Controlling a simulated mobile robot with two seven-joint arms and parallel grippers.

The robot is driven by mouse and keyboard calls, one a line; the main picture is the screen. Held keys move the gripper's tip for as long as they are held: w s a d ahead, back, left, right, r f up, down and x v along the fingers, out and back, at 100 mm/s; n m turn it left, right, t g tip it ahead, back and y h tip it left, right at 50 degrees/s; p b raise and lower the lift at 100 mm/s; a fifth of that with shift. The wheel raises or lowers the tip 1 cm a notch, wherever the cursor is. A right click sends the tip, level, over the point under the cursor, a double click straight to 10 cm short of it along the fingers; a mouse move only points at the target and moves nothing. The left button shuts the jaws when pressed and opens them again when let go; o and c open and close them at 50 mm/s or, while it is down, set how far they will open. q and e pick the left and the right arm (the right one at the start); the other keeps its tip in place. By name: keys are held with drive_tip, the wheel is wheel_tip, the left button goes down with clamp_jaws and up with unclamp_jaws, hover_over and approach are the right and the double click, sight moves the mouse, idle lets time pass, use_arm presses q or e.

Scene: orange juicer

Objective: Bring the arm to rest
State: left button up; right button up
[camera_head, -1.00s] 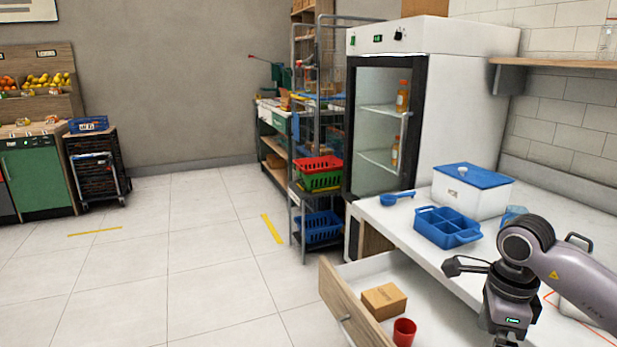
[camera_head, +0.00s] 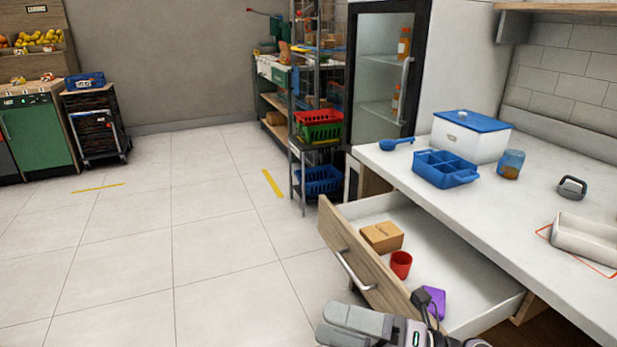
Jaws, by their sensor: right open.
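My right gripper (camera_head: 334,323) shows at the bottom edge of the head view, with its grey fingers pointing left. It is open, and I see nothing held in it. It appears in front of the open drawer (camera_head: 352,262), low and near the drawer's handle side. Part of the gripper and most of its arm are cut off by the picture's lower edge. My left gripper is not in view.
The drawer holds a cardboard box (camera_head: 382,237), a red cup (camera_head: 401,264) and a purple item (camera_head: 433,300). The counter (camera_head: 490,220) carries a blue divided tray (camera_head: 445,169), a blue-lidded box (camera_head: 472,140) and a jar (camera_head: 510,164). Open floor (camera_head: 190,250) lies left.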

drive_tip(key=d+f+m+t+h+b, duration=0.2)
drive_tip(key=d+f+m+t+h, duration=0.4)
drive_tip(key=m, duration=0.7)
drive_tip(key=d+f+m+t+h+b, duration=0.1)
drive_tip(key=d+f+m+t+h, duration=0.55)
drive_tip(key=m, duration=0.65)
drive_tip(key=s+d+f+m+g+h+b, duration=0.1)
drive_tip(key=s+f+m+g+h, duration=0.1)
drive_tip(key=s+f+m+g, duration=0.45)
drive_tip(key=s+d+f+m+g+h+b, duration=0.15)
drive_tip(key=s+f, duration=0.25)
drive_tip(key=f, duration=0.6)
wheel_tip(320, 180, up, 12)
drive_tip(key=d+t+h+p, duration=0.1)
drive_tip(key=p, duration=1.4)
drive_tip(key=shift+s+r+p, duration=0.2)
drive_tip(key=shift+s+p, duration=0.15)
